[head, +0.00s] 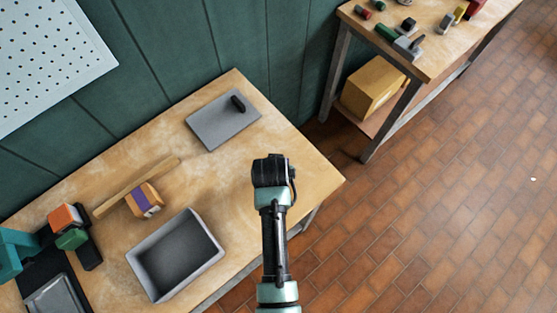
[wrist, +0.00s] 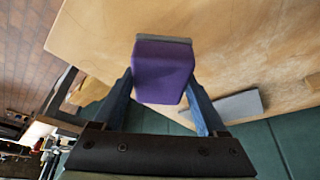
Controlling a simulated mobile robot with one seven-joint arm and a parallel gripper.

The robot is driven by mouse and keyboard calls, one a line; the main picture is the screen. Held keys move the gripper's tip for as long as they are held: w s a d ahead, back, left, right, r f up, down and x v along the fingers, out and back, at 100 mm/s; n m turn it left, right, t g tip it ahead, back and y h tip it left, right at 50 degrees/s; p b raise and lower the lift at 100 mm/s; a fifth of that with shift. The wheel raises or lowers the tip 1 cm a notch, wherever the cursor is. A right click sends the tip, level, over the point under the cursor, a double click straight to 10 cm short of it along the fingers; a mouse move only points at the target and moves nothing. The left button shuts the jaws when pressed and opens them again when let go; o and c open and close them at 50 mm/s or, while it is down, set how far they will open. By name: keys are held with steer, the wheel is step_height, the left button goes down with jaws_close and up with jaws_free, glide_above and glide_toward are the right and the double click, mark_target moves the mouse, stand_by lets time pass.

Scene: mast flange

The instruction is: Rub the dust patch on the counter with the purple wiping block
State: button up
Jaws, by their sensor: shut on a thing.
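The purple wiping block (wrist: 162,68) is held between the two fingers of my gripper (wrist: 161,84), with a grey layer along its far edge. The wooden counter (wrist: 245,42) spreads beyond it in the wrist view; I cannot tell whether the block touches it. In the head view my arm's end is over the right part of the counter (head: 315,180), and it hides the fingers and the block. I cannot clearly make out the dust patch in either view; the counter top has only uneven pale tones.
A grey plate with a black handle (head: 214,127) lies at the back. A grey open tray (head: 137,272), a wooden strip (head: 112,199) and a purple-banded block (head: 135,206) lie left. Orange (head: 65,217) and green (head: 72,239) pieces stand farther left. A second bench (head: 437,55) stands back right.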

steer(key=shift+r+p, duration=1.65)
steer(key=shift+r, duration=0.65)
steer(key=shift+d, duration=0.1)
steer(key=shift+s+f+b, duration=0.1)
steer(key=shift+s+b, duration=0.2)
steer(key=shift+b, duration=0.15)
steer(key=s+a+r+n+b, duration=0.1)
steer(key=s+r+b, duration=0.2)
steer(key=s, duration=0.4)
steer(key=shift+a+r+n+y+b, duration=0.2)
steer(key=shift+a+n+y+b, duration=0.15)
steer(key=shift+b, duration=0.45)
steer(key=shift+a, duration=0.1)
